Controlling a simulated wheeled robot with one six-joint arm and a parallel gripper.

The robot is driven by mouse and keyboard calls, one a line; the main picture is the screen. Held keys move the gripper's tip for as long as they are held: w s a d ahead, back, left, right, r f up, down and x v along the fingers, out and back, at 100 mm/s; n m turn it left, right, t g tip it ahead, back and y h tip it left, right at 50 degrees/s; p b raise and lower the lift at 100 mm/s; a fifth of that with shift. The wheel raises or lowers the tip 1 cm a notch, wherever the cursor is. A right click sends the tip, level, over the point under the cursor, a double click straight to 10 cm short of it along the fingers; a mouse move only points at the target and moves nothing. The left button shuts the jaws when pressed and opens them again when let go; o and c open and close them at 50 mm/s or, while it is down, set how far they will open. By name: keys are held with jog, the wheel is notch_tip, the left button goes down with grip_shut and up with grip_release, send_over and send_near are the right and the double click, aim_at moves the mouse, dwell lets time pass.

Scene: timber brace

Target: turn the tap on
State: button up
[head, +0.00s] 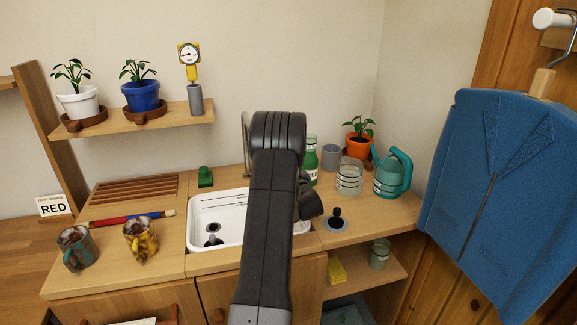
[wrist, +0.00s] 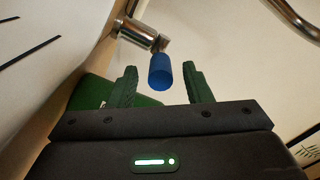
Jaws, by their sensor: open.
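The tap shows in the wrist view as a metal stem (wrist: 136,33) with a blue lever end (wrist: 161,72) and a curved metal spout (wrist: 294,18) at the top right. In the head view only part of the spout (head: 245,132) shows at the back of the sink; my arm hides the rest. My gripper (wrist: 159,66) is open in the wrist view, one finger on each side of the blue lever end, with gaps on both sides. I cannot tell how deep the lever sits between the fingers. In the head view my arm hides the gripper.
The white sink (head: 202,237) lies below my arm. A green object (head: 205,177) stands behind it. Two mugs (head: 141,240) stand at the front left.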

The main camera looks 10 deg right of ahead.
jog(key=shift+w, duration=1.5)
grip_shut()
